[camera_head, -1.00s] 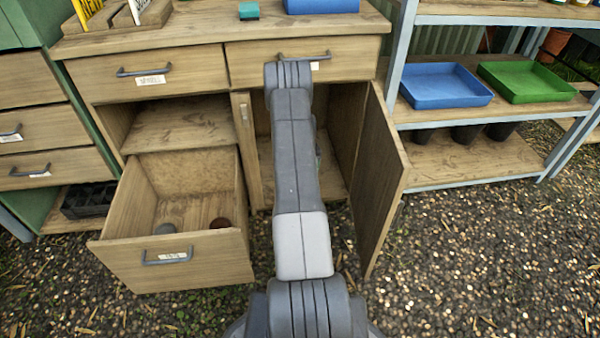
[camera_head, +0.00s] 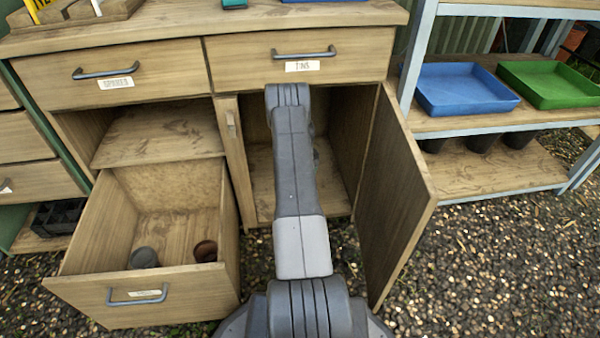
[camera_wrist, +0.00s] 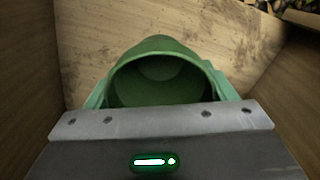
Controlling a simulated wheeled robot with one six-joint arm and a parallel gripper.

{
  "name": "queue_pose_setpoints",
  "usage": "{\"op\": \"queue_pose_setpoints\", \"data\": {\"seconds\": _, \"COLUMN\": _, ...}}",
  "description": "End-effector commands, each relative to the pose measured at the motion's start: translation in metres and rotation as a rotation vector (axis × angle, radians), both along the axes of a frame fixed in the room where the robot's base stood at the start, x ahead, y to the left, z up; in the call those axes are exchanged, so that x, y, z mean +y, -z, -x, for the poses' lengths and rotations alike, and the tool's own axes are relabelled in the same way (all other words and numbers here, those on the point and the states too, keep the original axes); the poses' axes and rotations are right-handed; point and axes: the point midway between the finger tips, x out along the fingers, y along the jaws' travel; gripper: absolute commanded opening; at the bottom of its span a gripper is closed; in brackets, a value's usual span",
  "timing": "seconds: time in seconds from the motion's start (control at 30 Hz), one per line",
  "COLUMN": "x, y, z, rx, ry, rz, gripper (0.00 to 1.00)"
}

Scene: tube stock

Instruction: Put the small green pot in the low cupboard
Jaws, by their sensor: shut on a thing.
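The small green pot (camera_wrist: 160,68) is held in my gripper (camera_wrist: 160,100) in the wrist view, its open mouth toward the camera. My gripper is shut on it, with green showing at both sides of the pot. Wooden walls and a wooden surface surround it in that view. In the head view my arm reaches toward the low cupboard (camera_head: 262,165), whose door (camera_head: 398,185) stands open to the right. The arm hides the gripper and the pot in the head view.
An open lower drawer (camera_head: 150,300) left of the cupboard holds a grey pot (camera_head: 144,258) and a brown pot (camera_head: 205,251). A shelf rack at right bears a blue tray (camera_head: 462,90) and a green tray (camera_head: 550,84). Gravel lies in front.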

Motion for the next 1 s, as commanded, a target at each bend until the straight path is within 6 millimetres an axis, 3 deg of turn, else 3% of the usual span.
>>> {"op": "queue_pose_setpoints", "data": {"seconds": 0.3, "x": 0.000, "y": 0.056, "z": 0.001, "rx": 0.001, "ry": 0.000, "rz": 0.000, "gripper": 0.55}}
{"op": "queue_pose_setpoints", "data": {"seconds": 0.63, "x": 0.000, "y": 0.095, "z": 0.001, "rx": 0.001, "ry": 0.001, "rz": 0.000, "gripper": 0.55}}
{"op": "queue_pose_setpoints", "data": {"seconds": 1.0, "x": 0.000, "y": 0.100, "z": 0.001, "rx": 0.001, "ry": 0.001, "rz": 0.001, "gripper": 0.55}}
